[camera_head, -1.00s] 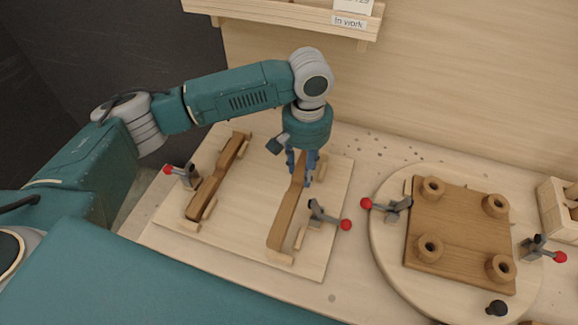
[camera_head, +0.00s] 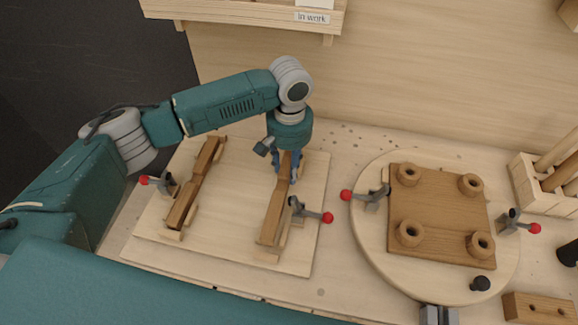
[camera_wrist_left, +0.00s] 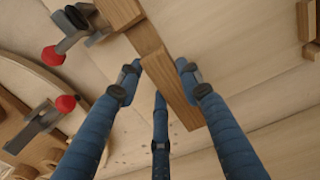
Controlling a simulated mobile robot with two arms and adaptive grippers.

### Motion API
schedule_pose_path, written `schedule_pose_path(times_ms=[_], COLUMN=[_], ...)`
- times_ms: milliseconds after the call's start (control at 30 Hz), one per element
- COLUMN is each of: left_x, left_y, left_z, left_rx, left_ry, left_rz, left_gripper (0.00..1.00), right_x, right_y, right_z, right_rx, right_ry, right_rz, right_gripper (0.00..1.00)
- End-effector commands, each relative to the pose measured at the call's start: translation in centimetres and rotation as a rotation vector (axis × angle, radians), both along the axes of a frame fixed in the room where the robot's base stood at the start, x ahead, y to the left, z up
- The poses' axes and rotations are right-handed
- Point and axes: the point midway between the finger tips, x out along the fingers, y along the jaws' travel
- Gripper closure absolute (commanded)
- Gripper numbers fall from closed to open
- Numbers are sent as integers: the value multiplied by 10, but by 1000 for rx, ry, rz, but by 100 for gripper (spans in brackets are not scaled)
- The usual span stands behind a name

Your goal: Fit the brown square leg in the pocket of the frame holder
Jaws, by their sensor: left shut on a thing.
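The brown square leg (camera_head: 272,216) lies lengthwise along the right side of the frame holder (camera_head: 225,222), a pale flat board. My left gripper (camera_head: 287,165) comes down from above and is shut on the leg's far part. In the left wrist view the leg (camera_wrist_left: 161,62) runs between blue fingers (camera_wrist_left: 160,78), and its end extends past them. A red-knobbed clamp (camera_head: 298,209) stands at the leg's right side. I cannot tell whether the leg is fully seated in the pocket. My right gripper is not in view.
A second brown leg (camera_head: 187,200) lies on the holder's left side beside another red-knobbed clamp (camera_head: 165,184). To the right, a round pale turntable (camera_head: 375,255) carries a brown square seat (camera_head: 440,215) with round sockets and clamps. A shelf (camera_head: 240,12) hangs behind.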

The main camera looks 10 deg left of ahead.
Motion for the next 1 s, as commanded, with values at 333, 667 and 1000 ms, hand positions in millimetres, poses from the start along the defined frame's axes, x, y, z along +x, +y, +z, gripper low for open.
schedule_pose_path(times_ms=[333,667,1000], left_x=[0,0,0], left_y=[0,0,0], left_z=[-13,-25,-39], left_rx=[0,0,-1], left_ry=[-2,0,0], left_rz=[0,0,0], left_gripper=[100,100,100], right_x=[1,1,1], right_y=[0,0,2], right_z=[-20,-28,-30], right_rx=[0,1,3], right_ry=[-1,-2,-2], right_rz=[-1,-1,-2], right_gripper=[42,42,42])
